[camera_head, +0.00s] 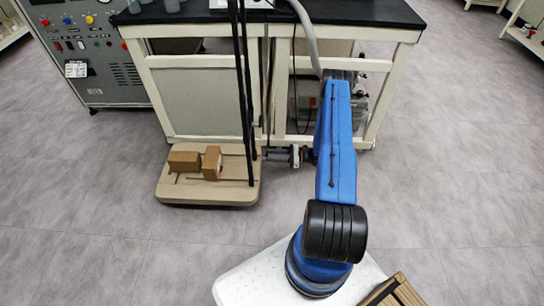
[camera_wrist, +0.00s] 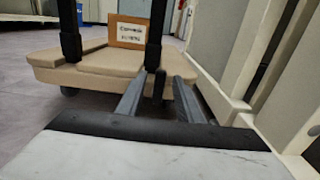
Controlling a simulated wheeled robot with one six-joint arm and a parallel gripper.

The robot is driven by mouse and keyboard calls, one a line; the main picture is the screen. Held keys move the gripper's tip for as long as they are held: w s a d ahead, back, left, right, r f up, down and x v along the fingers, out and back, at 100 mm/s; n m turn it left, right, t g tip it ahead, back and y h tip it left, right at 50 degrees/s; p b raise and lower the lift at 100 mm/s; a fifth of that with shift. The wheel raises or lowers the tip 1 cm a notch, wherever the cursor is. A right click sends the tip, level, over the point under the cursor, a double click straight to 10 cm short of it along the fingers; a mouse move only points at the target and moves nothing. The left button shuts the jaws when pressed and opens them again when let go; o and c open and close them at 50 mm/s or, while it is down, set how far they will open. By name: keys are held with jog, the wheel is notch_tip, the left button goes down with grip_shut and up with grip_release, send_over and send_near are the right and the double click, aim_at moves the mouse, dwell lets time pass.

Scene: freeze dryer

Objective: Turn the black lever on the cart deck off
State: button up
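The cart (camera_head: 212,188) stands on the floor at the left of the head view, with its beige deck (camera_wrist: 90,66) ahead in the wrist view. A small dark piece (camera_wrist: 159,87) hangs at the deck's edge between my fingers. I cannot tell whether it is the black lever or a caster part. My gripper (camera_wrist: 161,78) points at this edge with its grey fingers apart. In the head view my gripper (camera_head: 276,154) is beside the cart's right edge.
Cardboard boxes (camera_head: 184,161) lie on the deck; one labelled box (camera_wrist: 130,32) shows in the wrist view. A bench (camera_head: 205,95) with a black top stands close behind, its pale frame (camera_wrist: 232,95) near my gripper's right. Open floor lies left.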

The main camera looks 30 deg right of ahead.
grip_shut()
jog(key=shift+s+n, duration=0.1)
jog(key=shift+n, duration=0.2)
jog(key=n, duration=0.2)
jog(key=s+n, duration=0.1)
jog(key=n, duration=0.1)
jog(key=a+n, duration=0.1)
jog(key=n, duration=0.2)
jog(key=shift+s+f, duration=0.35)
jog(key=shift+f, duration=0.05)
jog(key=f+n, duration=0.1)
jog(key=n, duration=0.5)
jog(key=s+a+f+n, duration=0.1)
jog(key=n, duration=0.3)
jog(key=shift+f, duration=0.3)
jog(key=shift+n, duration=0.3)
